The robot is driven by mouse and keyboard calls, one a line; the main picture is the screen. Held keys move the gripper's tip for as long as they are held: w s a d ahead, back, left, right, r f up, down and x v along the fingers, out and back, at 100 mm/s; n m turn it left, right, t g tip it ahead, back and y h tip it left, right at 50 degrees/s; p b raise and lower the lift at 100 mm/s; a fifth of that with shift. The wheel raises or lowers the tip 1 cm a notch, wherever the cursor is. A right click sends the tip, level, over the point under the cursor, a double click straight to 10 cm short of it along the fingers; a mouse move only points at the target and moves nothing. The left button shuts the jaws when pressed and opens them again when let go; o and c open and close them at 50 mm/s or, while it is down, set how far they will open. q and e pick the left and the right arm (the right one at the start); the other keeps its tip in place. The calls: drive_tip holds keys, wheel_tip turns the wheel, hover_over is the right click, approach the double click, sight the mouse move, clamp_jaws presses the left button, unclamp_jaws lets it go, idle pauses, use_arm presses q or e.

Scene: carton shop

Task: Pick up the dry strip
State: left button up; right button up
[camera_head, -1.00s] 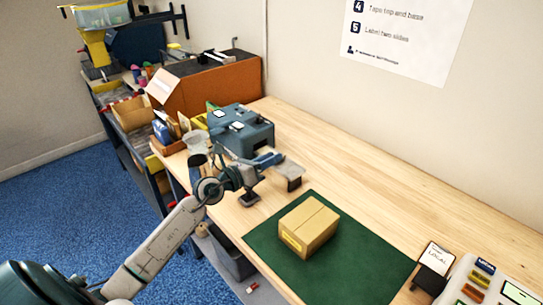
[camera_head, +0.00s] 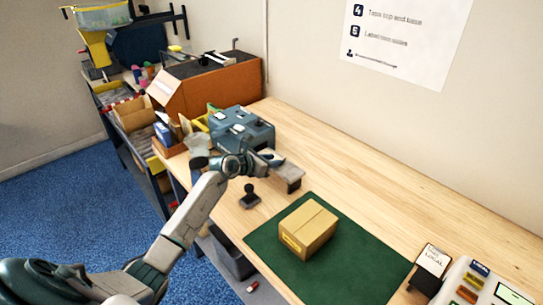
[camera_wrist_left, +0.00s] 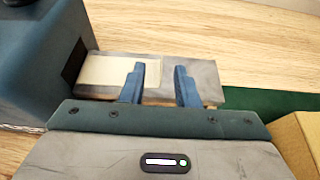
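A pale cream strip (camera_wrist_left: 112,71) lies flat on a grey metal plate (camera_wrist_left: 207,78) that sticks out from the blue-grey dispenser (camera_wrist_left: 40,60). In the head view the plate (camera_head: 288,174) stands beside the dispenser (camera_head: 240,130); my arm covers part of that area. My left gripper (camera_wrist_left: 162,72) is open, its two blue fingers apart over the plate. The strip's right end shows at the left finger and in the gap. I cannot tell whether the fingers touch it. In the head view my left gripper (camera_head: 272,160) is small and partly merged with the plate. My right gripper is not in view.
A closed carton (camera_head: 308,228) sits on a green mat (camera_head: 350,270). A dark stamp (camera_head: 249,197) stands left of the mat. A label stand (camera_head: 430,268) and a panel are at lower right. The table's back right is clear.

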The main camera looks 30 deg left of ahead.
use_arm(q)
drive_tip(key=shift+p+x, duration=0.5)
drive_tip(key=shift+x, duration=1.5)
drive_tip(key=shift+s, duration=0.15)
drive_tip(key=shift+c, duration=0.2)
drive_tip(key=shift+d, duration=0.1)
clamp_jaws()
drive_tip(key=shift+r, duration=0.15)
